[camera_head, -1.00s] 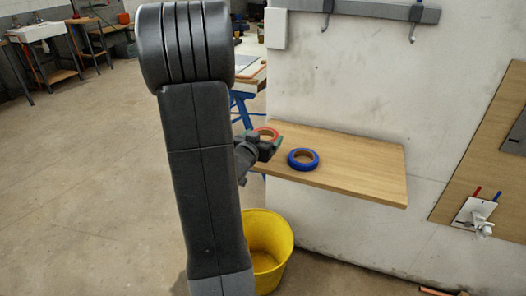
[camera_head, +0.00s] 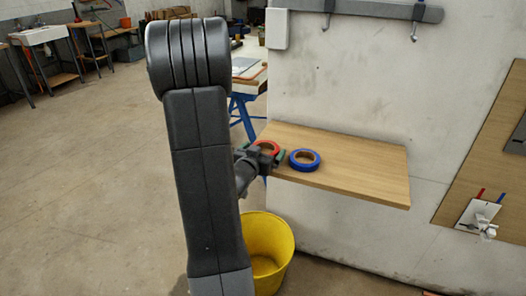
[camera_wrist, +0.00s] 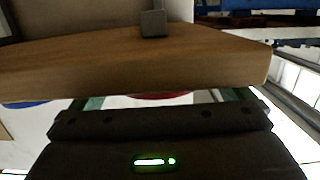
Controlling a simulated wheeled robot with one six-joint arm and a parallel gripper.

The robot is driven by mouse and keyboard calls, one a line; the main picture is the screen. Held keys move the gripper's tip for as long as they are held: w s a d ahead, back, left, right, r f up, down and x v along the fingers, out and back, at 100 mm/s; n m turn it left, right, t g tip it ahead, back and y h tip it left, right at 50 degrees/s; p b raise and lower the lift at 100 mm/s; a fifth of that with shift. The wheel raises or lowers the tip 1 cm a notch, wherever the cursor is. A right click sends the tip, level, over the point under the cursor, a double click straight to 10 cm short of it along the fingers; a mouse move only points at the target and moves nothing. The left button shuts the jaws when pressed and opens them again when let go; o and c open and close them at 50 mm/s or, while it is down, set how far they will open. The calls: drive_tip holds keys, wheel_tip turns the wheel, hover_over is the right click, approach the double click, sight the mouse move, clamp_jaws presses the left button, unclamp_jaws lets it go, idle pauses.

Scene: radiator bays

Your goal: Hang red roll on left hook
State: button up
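The red roll (camera_head: 268,147) lies flat at the left end of the wooden shelf (camera_head: 365,177), near its front edge. My gripper (camera_head: 262,153) comes from the front, with one green finger on each side of the roll, and looks shut on it. In the wrist view, part of the red roll (camera_wrist: 160,95) shows between the green fingers, past the shelf edge. Finger contact is partly hidden. The left hook (camera_head: 326,22) and right hook (camera_head: 414,32) hang empty from the grey rail (camera_head: 370,11) on the wall above.
A blue roll (camera_head: 304,167) lies just right of my gripper on the shelf. A yellow bucket (camera_head: 272,238) stands on the floor below. A board with a small valve panel (camera_head: 478,214) is on the wall at right. The shelf's right half is clear.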

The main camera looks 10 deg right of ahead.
idle(0.4)
drive_tip(key=p+v, duration=0.1)
drive_tip(key=v, duration=1.2)
drive_tip(key=shift+s+a, duration=0.2)
drive_tip(key=shift+a, duration=0.2)
drive_tip(key=x, duration=1.4)
drive_tip(key=shift+s+d+b, duration=0.1)
drive_tip(key=shift+d+b, duration=0.1)
drive_tip(key=shift+b, duration=0.2)
drive_tip(key=shift+s+a+r, duration=0.1)
drive_tip(key=p+v, duration=0.1)
drive_tip(key=v, duration=1.3)
drive_tip(key=b+x, duration=0.1)
drive_tip(key=x, duration=1.3)
